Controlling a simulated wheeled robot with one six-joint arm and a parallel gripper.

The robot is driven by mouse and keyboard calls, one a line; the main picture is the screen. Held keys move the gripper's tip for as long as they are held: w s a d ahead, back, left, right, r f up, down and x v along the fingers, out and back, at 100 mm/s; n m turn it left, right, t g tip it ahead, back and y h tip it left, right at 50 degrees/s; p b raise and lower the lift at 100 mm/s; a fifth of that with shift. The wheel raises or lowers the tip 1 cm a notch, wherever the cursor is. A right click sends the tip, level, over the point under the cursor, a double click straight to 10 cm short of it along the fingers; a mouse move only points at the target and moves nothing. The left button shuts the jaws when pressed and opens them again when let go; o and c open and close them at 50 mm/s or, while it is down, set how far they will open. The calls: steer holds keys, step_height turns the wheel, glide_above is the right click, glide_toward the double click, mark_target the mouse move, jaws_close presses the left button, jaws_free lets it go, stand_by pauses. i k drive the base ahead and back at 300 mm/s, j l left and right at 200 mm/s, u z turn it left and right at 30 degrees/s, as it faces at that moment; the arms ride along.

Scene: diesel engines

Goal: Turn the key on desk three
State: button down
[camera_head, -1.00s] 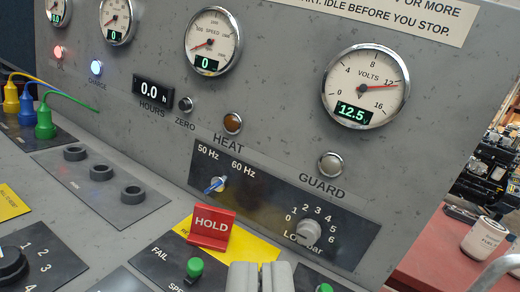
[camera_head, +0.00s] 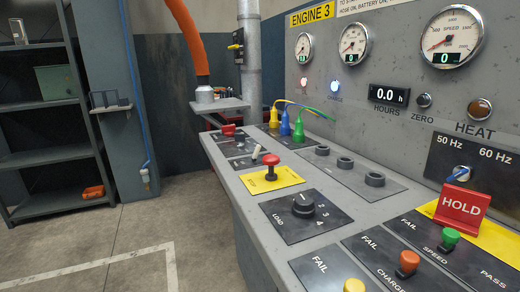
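The desk (camera_head: 225,172) under the yellow ENGINE 3 sign (camera_head: 312,15) runs from the front right to the middle of the view. A blue-handled switch (camera_head: 460,173) sits in the 50 Hz / 60 Hz panel at the right, behind the red HOLD tag. It may be a key, but I cannot tell. At the desk's far end, dark panels carry a red handle (camera_head: 228,130) and a small pale piece (camera_head: 270,159), too small to identify. My gripper is not in view.
A red mushroom button (camera_head: 271,160) stands on a yellow plate, near a black LOAD knob (camera_head: 301,207). The red HOLD tag (camera_head: 461,206) stands upright at the right. Blue, yellow and green plugs (camera_head: 298,127) trail cables. Shelves (camera_head: 50,130) stand left; the floor between is clear.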

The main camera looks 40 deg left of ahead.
mark_target(239, 138)
steer(key=u, duration=1.25)
